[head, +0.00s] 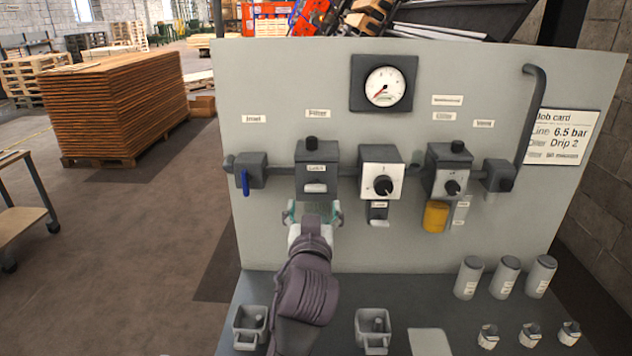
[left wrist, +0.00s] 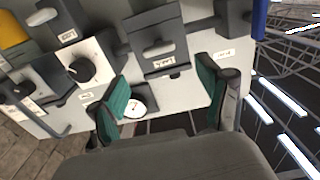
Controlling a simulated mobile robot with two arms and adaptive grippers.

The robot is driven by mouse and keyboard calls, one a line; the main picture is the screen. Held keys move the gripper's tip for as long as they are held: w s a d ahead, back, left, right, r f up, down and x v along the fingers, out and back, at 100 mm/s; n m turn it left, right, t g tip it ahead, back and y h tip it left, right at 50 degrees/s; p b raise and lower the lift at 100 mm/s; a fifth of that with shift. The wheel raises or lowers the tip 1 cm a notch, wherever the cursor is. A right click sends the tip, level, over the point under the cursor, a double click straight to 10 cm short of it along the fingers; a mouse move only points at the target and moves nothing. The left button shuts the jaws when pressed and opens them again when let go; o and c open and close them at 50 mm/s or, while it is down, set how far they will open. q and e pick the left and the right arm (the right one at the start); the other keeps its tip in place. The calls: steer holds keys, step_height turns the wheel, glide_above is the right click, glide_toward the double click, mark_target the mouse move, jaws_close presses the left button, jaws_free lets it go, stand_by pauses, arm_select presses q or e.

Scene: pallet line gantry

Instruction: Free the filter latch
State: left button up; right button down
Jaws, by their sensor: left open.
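The filter unit (head: 316,158) is a dark grey block on the upright panel, below the filter label (head: 317,113). A small pale oblong latch (head: 315,188) lies on its front under a white label. In the left wrist view, turned roughly upside down, the latch (left wrist: 158,47) shows clear of the fingers. My left gripper (head: 312,213) is open just below the filter unit in the head view. Its two green-padded fingers (left wrist: 165,100) stand apart with nothing held between them. I cannot tell the exact gap to the panel. My right gripper is not in view.
A blue-handled inlet valve (head: 246,180) is left of the filter; a regulator with a black knob (head: 382,187) is right. A pressure gauge (head: 384,86) is above. A yellow bowl (head: 435,216) hangs further right. Bins (head: 251,326), cylinders (head: 506,277) and small fittings occupy the shelf below.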

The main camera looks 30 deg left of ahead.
mark_target(316, 188)
arm_select(q)
steer(key=p+x, duration=0.2)
steer(key=x, duration=0.6)
steer(key=shift+d+r, duration=0.1)
steer(key=shift+w+a, duration=0.35)
steer(key=shift+w, duration=0.2)
steer(key=c, duration=1.2)
